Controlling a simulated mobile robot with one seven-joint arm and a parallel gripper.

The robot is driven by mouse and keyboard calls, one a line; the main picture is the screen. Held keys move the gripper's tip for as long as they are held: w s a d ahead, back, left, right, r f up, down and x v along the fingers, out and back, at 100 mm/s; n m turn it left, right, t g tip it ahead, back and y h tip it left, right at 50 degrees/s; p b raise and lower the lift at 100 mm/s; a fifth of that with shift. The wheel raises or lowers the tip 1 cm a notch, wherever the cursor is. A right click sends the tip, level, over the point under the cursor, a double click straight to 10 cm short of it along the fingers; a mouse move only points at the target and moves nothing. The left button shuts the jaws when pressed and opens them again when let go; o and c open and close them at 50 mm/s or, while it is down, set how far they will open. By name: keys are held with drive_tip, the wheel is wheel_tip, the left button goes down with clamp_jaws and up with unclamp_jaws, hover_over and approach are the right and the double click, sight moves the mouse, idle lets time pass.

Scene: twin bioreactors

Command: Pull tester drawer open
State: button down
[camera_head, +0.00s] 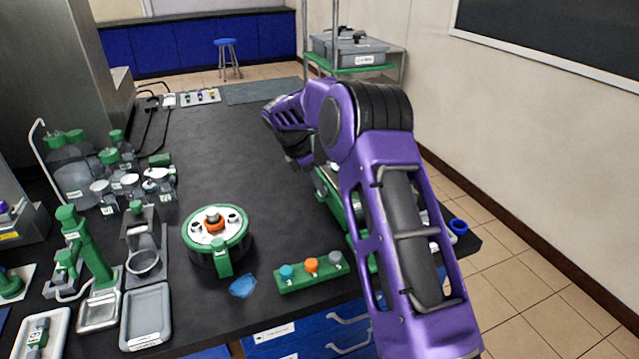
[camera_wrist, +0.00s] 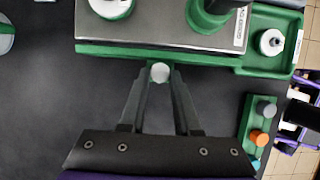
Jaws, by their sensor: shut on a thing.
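The tester (camera_wrist: 165,32) is a grey-topped box with a green lower edge, at the top of the wrist view. In the head view its green side (camera_head: 326,190) shows only in part behind my purple arm. A pale round knob (camera_wrist: 159,69) sticks out from the green front strip (camera_wrist: 112,49). My gripper (camera_wrist: 160,80) is shut on this knob, with its two dark fingers on either side. In the head view my fingertips are hidden behind my own wrist. I see no clear gap between the green front and the tester body, so I cannot tell how far the drawer is out.
A green rack with coloured knobs (camera_head: 309,274) and a round green-and-white device (camera_head: 217,240) stand near the front of the dark bench. A green tray (camera_wrist: 262,45) adjoins the tester. Bottles (camera_head: 70,165) crowd the left. The bench (camera_head: 200,140) behind is largely clear.

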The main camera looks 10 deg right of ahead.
drive_tip(key=a, duration=0.3)
drive_tip(key=s+a+p, duration=0.1)
drive_tip(key=a, duration=0.2)
drive_tip(key=s+a+p, duration=0.1)
drive_tip(key=a, duration=0.2)
drive_tip(key=shift+a, duration=0.25)
drive_tip(key=c, duration=0.6)
unclamp_jaws()
drive_tip(key=shift+r, duration=0.1)
drive_tip(key=shift+p+v, duration=0.65)
drive_tip(key=shift+v, duration=8)
drive_tip(key=shift+s, duration=0.1)
